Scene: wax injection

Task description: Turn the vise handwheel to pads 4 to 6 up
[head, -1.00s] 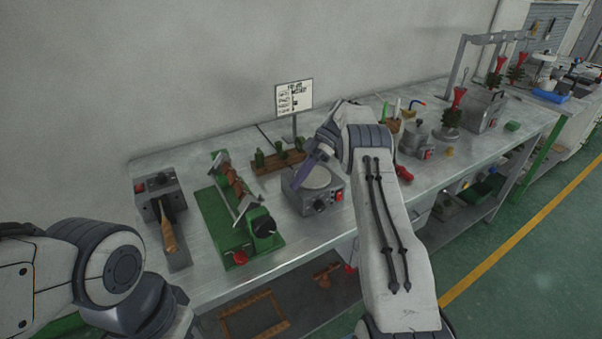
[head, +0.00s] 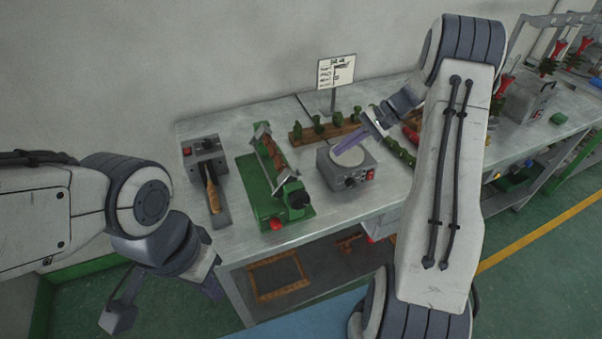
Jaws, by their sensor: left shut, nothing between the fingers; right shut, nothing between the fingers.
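The vise (head: 253,192) is a green fixture on the bench, with a tilted bar of brown pads (head: 270,153) between two grey end plates. The pad numbers are too small to read. My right gripper (head: 345,147) is shut and empty, a purple-grey shape above the round plate to the right of the vise, apart from the handwheel. My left gripper (head: 118,318) is shut and empty, low at left in front of the bench, far from the vise.
A grey heater box (head: 347,174) with a pale round plate stands right of the vise. A grey unit (head: 205,150) with a wooden-handled tool stands left. A brown rack (head: 325,130) and a sign (head: 336,72) are behind. A wooden frame (head: 275,277) lies on the lower shelf.

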